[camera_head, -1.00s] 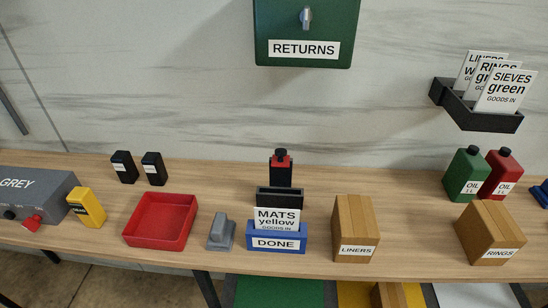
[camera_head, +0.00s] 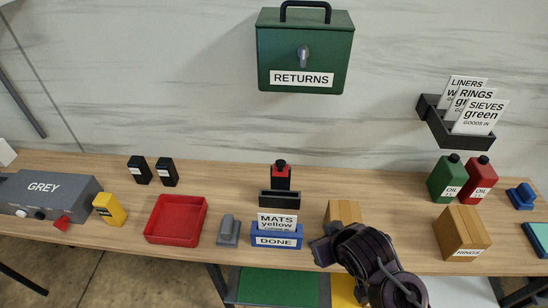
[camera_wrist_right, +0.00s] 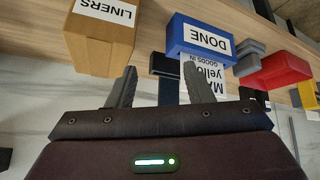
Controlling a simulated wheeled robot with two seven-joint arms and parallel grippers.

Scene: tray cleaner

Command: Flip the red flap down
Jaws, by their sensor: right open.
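The red flap (camera_head: 62,223) is a small red piece at the front right of the grey machine marked GREY (camera_head: 50,190), at the left of the head view. It sticks out forward and down from the front face; its exact tilt is too small to tell. My right gripper (camera_head: 318,250) is far to the right of it, in front of the LINERS box (camera_head: 344,209), which it partly hides. In the right wrist view the right gripper (camera_wrist_right: 158,76) is open, with nothing between its fingers. My left gripper is not in view.
A green RETURNS box (camera_head: 305,55) hangs on the wall.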

